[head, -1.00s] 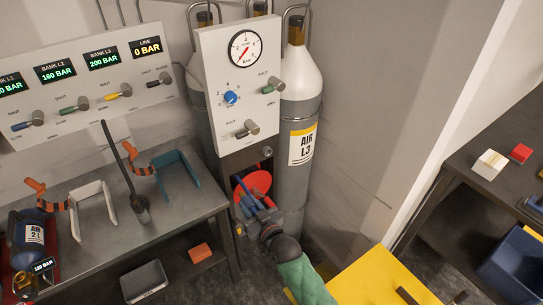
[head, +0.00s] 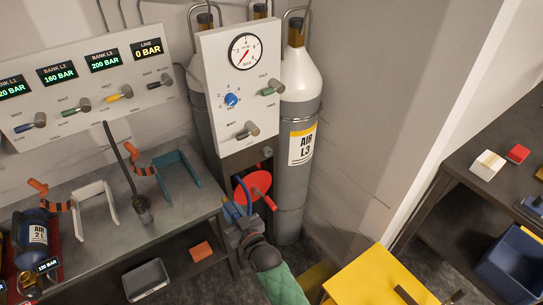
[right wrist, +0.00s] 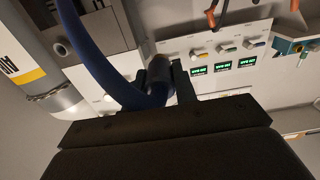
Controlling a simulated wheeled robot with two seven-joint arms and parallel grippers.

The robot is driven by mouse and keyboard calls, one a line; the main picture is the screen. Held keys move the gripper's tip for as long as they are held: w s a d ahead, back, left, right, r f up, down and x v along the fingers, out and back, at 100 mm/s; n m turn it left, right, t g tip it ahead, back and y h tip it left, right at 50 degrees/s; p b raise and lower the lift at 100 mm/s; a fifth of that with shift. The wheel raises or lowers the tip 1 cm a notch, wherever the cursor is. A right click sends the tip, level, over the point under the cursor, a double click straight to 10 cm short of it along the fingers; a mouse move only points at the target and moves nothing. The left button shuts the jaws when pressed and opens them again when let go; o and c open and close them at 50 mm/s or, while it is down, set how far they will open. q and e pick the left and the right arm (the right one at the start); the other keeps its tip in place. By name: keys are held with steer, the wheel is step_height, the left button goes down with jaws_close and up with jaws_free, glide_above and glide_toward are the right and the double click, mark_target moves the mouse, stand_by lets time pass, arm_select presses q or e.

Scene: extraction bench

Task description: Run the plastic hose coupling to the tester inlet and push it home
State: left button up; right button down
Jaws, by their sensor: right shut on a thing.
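The tester is a pale panel (head: 218,70) with a round gauge, a blue knob and two valve handles. A small round fitting (head: 267,151) shows on the dark part below it; I cannot tell if this is the inlet. A red reel (head: 258,184) sits under the panel, with blue hose (head: 240,208) beside it. My right gripper (head: 238,229) is below and left of the reel, apart from the panel. In the right wrist view it is shut on the hose coupling (right wrist: 159,76), a greyish end on the blue hose (right wrist: 95,55). My left gripper is not in view.
A grey bench (head: 95,235) with hooked brackets and a small cylinder (head: 36,232) stands at left. A tall AIR L3 cylinder (head: 298,180) stands right of the tester. A yellow-topped stand (head: 365,280) is close on the right of my arm.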

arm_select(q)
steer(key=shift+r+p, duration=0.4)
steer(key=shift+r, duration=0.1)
arm_select(e)
steer(key=shift+s+a+r, duration=0.1)
steer(key=shift+s+a, duration=0.4)
steer(key=shift+a, duration=0.35)
steer(key=shift+s+a+r, duration=0.1)
steer(key=shift+s+a, duration=0.35)
steer(key=shift+a, duration=0.35)
